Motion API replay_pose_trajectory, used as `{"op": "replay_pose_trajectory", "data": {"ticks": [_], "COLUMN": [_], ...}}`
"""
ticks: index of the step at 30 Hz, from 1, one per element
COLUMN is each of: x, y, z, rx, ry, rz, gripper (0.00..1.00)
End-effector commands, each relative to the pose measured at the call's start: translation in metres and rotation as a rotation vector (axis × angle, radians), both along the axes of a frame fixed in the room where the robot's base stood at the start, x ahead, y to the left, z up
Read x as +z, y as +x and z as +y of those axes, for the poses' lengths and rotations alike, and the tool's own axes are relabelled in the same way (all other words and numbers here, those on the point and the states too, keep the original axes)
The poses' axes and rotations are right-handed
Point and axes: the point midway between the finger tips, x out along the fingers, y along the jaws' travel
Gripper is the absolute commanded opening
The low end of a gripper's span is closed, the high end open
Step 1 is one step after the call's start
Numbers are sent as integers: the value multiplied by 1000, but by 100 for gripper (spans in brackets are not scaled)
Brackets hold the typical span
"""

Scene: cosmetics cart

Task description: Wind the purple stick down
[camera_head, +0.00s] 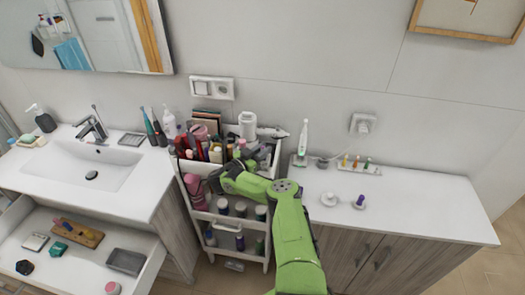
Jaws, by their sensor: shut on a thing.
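A small purple-topped stick (361,200) stands upright on the white counter to the right of the cart. It is small in the picture, and how far it is wound out cannot be told. My gripper (228,178) is over the front of the cart's top tray, well to the left of that stick. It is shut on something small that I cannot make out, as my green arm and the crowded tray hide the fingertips.
The white cart (206,216) is crowded with bottles and tools, including a pink item (191,184) at its left. A rack of coloured sticks (358,166), a toothbrush (303,138) and a small white dish (330,199) stand on the counter (425,210). Its right part is clear.

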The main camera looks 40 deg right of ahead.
Motion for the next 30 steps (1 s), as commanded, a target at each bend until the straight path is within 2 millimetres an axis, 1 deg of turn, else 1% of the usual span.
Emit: {"op": "replay_pose_trajectory", "data": {"ticks": [23, 24, 27, 30], "x": [-1, -1, -1, -1], "y": [0, 0, 0, 0], "z": [0, 0, 0, 0], "rx": [1, 1, 0, 0], "ry": [1, 1, 1, 1], "rz": [1, 1, 1, 1], "gripper": [0, 25, 40, 40]}}
